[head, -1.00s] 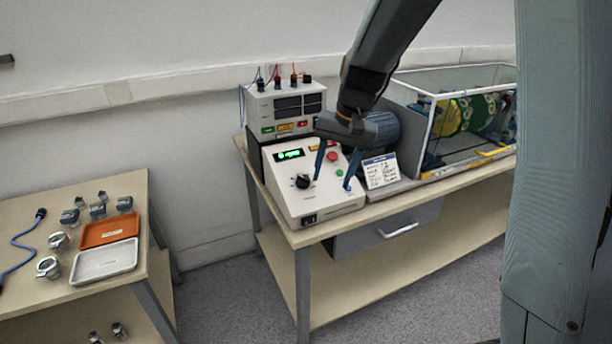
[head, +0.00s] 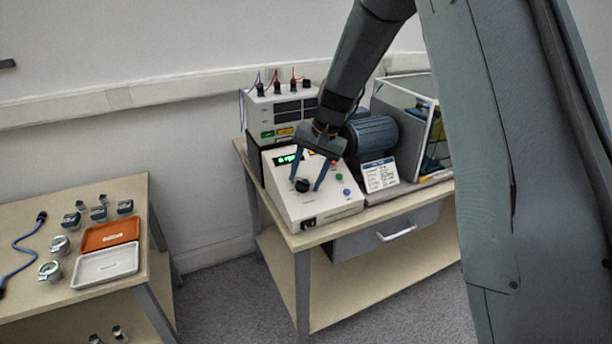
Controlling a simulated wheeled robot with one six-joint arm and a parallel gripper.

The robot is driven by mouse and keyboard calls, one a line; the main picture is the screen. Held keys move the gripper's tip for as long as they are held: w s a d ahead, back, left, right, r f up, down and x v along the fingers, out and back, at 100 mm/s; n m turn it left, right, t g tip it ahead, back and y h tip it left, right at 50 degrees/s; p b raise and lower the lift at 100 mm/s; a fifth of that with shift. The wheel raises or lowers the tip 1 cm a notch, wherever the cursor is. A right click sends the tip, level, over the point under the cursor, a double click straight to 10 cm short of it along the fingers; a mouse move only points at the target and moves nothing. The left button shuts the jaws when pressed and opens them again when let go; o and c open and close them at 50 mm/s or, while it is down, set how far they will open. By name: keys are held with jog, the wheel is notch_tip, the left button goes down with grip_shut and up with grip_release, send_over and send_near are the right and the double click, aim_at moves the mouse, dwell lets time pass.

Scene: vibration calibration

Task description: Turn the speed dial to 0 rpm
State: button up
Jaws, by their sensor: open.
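The speed dial (head: 302,186) is a black round knob on the sloped front of the white control box (head: 283,208). A green lit display (head: 287,159) sits above it, too small to read and partly covered by my gripper. My gripper (head: 306,186) is open, its two blue fingers pointing down over the panel. In the picture one finger lies at the left of the dial and the other at its right. I cannot tell how far the fingertips are from the panel.
Green and blue buttons (head: 346,192) lie right of the dial. A white instruction card (head: 380,175) and a blue motor (head: 372,134) stand further right. A meter unit (head: 282,112) with cables stands behind. A side table (head: 190,192) at left holds trays and small parts.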

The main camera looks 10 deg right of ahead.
jog(key=c, duration=1)
jog(key=shift+c, duration=0.2)
jog(key=shift+a, duration=0.1)
jog(key=n, duration=0.2)
jog(key=n+h, duration=0.1)
jog(key=n, duration=0.1)
jog(key=shift+w+a+h, duration=0.1)
jog(key=shift+a+h, duration=0.1)
jog(key=shift+h, duration=0.1)
jog(key=n, duration=0.2)
jog(key=n+h, duration=0.1)
jog(key=n, duration=0.1)
jog(key=shift+a+n, duration=0.2)
jog(key=shift+n, duration=0.2)
jog(key=n+h, duration=0.1)
jog(key=n, duration=0.3)
jog(key=shift+a+t+p, duration=0.15)
jog(key=shift+t+p, duration=0.15)
jog(key=shift+p, duration=0.1)
jog(key=shift+s+a+n+t+h, duration=0.15)
jog(key=shift+n+t+h, duration=0.15)
jog(key=shift+n, duration=0.65)
jog(key=shift+s+d+n+t+h, duration=0.1)
jog(key=shift+n+t+h, duration=0.15)
jog(key=shift+n, duration=0.7)
